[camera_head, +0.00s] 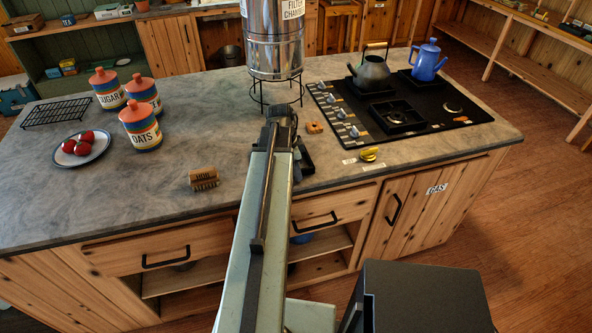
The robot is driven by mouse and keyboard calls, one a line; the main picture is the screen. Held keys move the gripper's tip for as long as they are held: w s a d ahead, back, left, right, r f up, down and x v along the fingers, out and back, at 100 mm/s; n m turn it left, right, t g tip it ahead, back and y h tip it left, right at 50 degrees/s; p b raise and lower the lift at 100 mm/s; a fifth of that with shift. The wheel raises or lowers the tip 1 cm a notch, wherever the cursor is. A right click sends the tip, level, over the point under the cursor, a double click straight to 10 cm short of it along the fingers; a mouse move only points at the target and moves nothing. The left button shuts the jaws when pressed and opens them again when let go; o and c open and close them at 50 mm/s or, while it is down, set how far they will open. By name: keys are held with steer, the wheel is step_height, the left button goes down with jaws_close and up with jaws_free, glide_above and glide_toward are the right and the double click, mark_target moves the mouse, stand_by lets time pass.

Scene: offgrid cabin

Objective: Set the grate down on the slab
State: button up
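The grey stone slab (225,130) is the top of the wooden island. My arm reaches forward over it, and its end, my gripper (283,120), is mostly hidden behind my own arm links. A black, square-edged piece (307,158), which looks like a grate, shows just right of the arm end, low over or on the slab; I cannot tell whether it touches the slab or is held. Another black grate (398,120) sits on the front left burner of the hob. The front right burner (453,108) is bare. My fingers cannot be made out.
A steel filter chamber (273,45) on a wire stand is just beyond the arm end. Wooden pieces (314,127), a brush (204,179) and a yellow object (368,154) lie nearby. Kettle (371,72) and blue pot (428,62) stand on the hob (435,120). Canisters (141,127), plate (103,146) and wire rack (57,112) are left.

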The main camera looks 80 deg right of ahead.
step_height(320, 180, up, 12)
steer(key=w+a+p, duration=0.1)
steer(key=w+p, duration=0.1)
steer(key=p, duration=0.9)
steer(key=shift+p, duration=0.3)
steer(key=w+a+n, duration=0.4)
steer(key=w+a, duration=0.2)
steer(key=w, duration=0.5)
steer(key=w+a+n+t, duration=0.1)
steer(key=w+a+n, duration=0.45)
steer(key=w, duration=0.55)
steer(key=w+a+n, duration=0.4)
steer(key=w+a, duration=0.3)
steer(key=w, duration=0.5)
steer(key=w+a+n+t, duration=0.1)
steer(key=w+a+n, duration=0.45)
steer(key=a, duration=0.55)
steer(key=w+a+n, duration=0.4)
steer(key=w+a, duration=0.3)
steer(key=a, duration=0.4)
steer(key=w+a+n+y, duration=0.1)
steer(key=a+n, duration=0.7)
steer(key=a, duration=1.1)
steer(key=shift+w+a+f, duration=0.25)
steer(key=shift+a+f, duration=0.05)
